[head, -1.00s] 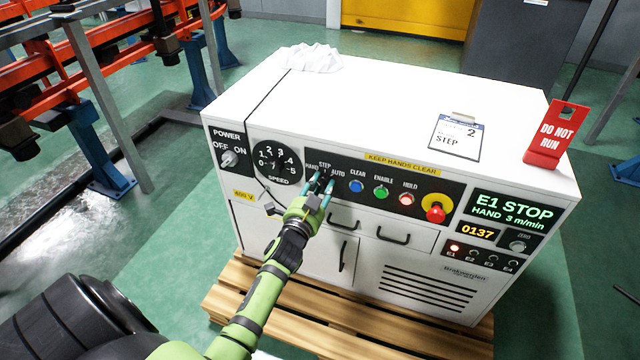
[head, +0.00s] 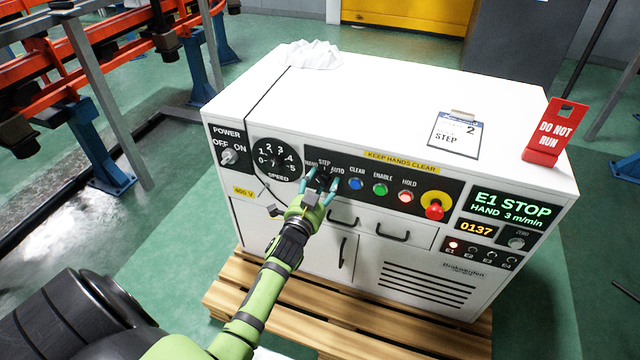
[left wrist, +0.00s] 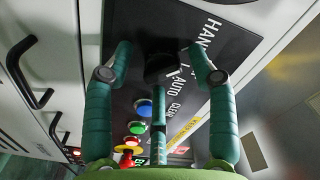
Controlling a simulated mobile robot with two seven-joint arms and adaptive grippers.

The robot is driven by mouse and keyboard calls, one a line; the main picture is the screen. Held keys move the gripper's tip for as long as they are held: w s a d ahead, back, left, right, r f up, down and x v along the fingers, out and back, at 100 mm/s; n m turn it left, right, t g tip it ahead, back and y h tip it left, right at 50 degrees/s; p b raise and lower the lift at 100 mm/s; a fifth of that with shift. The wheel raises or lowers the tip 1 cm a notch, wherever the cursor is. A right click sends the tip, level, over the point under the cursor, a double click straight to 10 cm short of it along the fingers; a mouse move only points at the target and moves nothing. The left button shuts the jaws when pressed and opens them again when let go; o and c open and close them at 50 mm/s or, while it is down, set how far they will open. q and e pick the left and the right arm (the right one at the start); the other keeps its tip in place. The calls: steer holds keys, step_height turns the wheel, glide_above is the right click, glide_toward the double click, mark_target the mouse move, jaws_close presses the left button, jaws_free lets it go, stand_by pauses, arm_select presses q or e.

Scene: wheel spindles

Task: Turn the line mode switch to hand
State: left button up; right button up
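The line mode switch (head: 321,179) is a black knob on the black front panel (head: 447,190) of the white cabinet, under the labels HAND, STEP and AUTO. My left gripper (head: 319,187) is at the panel, its teal fingers spread to either side of the knob. In the left wrist view, the black knob (left wrist: 160,68) lies between the two parted fingers, with gaps on both sides. The way the knob points is hard to make out. The green display (head: 513,211) reads "E1 STOP" and "HAND 3 m/min". My right gripper is not in view.
The speed dial (head: 275,160) is just left of the switch; the blue CLEAR button (head: 356,184) is just right. Further right are green and red buttons and a red emergency stop (head: 435,208). Drawer handles sit below. A red DO NOT RUN sign (head: 548,140) stands on top.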

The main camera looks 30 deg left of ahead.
arm_select(q)
steer(key=shift+a, duration=0.1)
steer(key=v, duration=1.2)
stand_by(0.4)
